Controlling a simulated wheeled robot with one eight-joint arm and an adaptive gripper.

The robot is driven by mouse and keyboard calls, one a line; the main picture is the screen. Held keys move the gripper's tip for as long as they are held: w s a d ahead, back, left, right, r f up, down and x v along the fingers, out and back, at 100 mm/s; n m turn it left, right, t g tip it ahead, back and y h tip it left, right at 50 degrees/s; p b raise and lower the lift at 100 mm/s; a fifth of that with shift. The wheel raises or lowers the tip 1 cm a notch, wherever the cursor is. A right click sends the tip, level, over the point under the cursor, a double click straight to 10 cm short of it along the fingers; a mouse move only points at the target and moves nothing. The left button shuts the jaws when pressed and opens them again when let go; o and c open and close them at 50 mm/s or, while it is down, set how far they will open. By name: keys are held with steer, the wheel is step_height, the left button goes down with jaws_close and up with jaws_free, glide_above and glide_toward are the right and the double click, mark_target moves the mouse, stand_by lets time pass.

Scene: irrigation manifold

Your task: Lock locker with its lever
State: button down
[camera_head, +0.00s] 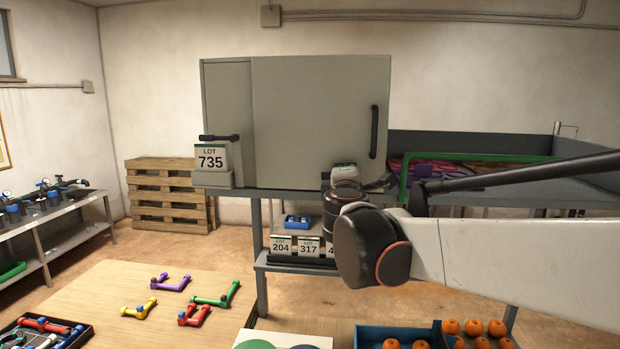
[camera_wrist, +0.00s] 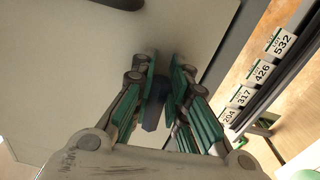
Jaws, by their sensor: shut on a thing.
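The grey locker (camera_head: 300,95) stands on a raised stand, its broad door panel lying across the opening, with a vertical seam on the left. A black lever (camera_head: 219,138) lies horizontal on the narrow left part of the front. A black vertical handle (camera_head: 374,131) is on the right of the door. My gripper (camera_head: 376,184) is low at the door's right bottom corner, partly hidden by my wrist. In the wrist view, my gripper (camera_wrist: 160,70) is close to the grey door surface (camera_wrist: 75,60), its fingers around a small dark blue-grey thing (camera_wrist: 153,116) that I cannot identify.
A LOT 735 card (camera_head: 210,158) stands below the lever. Several lot cards (camera_head: 308,246) stand on the shelf underneath. A dark grey bin (camera_head: 470,144) is right of the locker. Coloured pipe pieces (camera_head: 170,284) lie on the wooden table, with oranges (camera_head: 475,327) at the front right.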

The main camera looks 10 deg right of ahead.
steer(key=shift+s+a+m, duration=0.15)
steer(key=shift+s+m, duration=0.05)
steer(key=shift+m, duration=0.4)
steer(key=c, duration=1.5)
jaws_free()
steer(key=shift+c, duration=0.2)
steer(key=shift+w+f, duration=0.1)
steer(key=shift+w, duration=0.05)
steer(key=shift+s, duration=0.2)
steer(key=v, duration=1.1)
